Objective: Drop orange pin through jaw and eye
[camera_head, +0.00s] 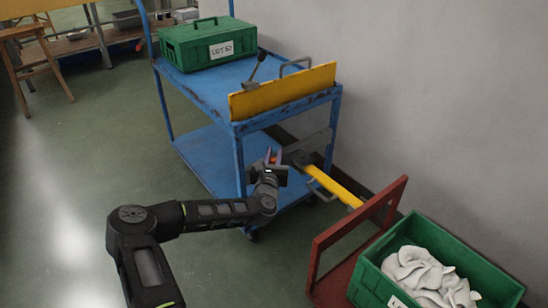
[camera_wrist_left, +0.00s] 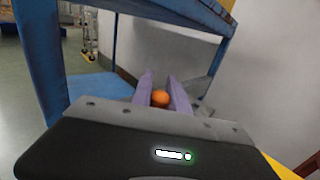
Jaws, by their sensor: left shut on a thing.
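My left gripper (camera_head: 273,157) reaches in beside the blue cart's near leg, its purple fingers pointing away. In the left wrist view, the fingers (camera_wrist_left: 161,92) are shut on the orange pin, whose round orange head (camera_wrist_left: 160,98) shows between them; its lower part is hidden. A yellow bar (camera_head: 336,186) runs from the red dolly toward the cart. Its dark end (camera_head: 300,158) lies just right of my gripper; jaw and eye cannot be told apart there. Whether the pin touches them cannot be seen. My right gripper is not in view.
The blue cart (camera_head: 218,83) carries a closed green crate (camera_head: 208,43), a yellow board (camera_head: 283,91) and a lever. The red dolly (camera_head: 331,254) bears an open green crate (camera_head: 461,255) of white socks (camera_head: 428,277).

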